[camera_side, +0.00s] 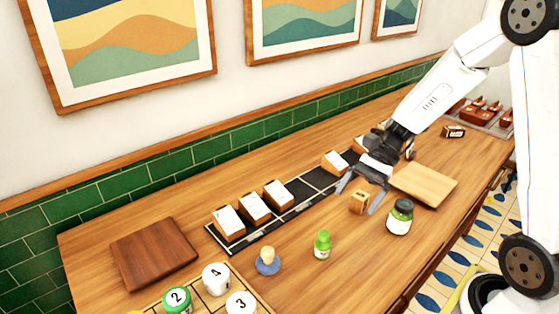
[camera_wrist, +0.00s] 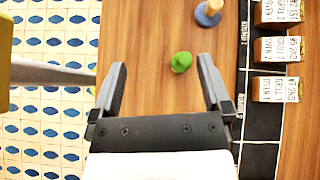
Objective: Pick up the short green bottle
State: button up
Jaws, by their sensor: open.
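The short green bottle (camera_side: 322,245) stands upright on the wooden table, with a bright green cap and a pale label. In the wrist view its green top (camera_wrist: 181,62) shows between the fingertips, nearer the right one. My gripper (camera_side: 358,198) is open and empty, above the table and behind and to the right of the bottle in the side view. Both open fingers also show in the wrist view (camera_wrist: 163,63).
A blue piece with a pale knob (camera_side: 268,262) stands left of the bottle. A black strip (camera_side: 300,190) holds card boxes. A light board (camera_side: 424,184) lies right. Table around the bottle is clear.

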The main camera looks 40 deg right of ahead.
jog(key=w+d+r+m+t+y, duration=0.1)
jog(key=w+d+m+t+y, duration=0.1)
jog(key=w+m+y, duration=0.15)
send_near(323, 246)
jog(key=f, duration=0.1)
jog(key=a+f, duration=0.1)
jog(key=shift+w+f+h, duration=0.25)
jog(key=shift+w+f, duration=0.1)
jog(key=shift+x, duration=3.95)
jog(key=shift+w+r, duration=0.1)
jog(key=shift+w, duration=0.1)
grip_shut()
jog(key=shift+r, duration=0.25)
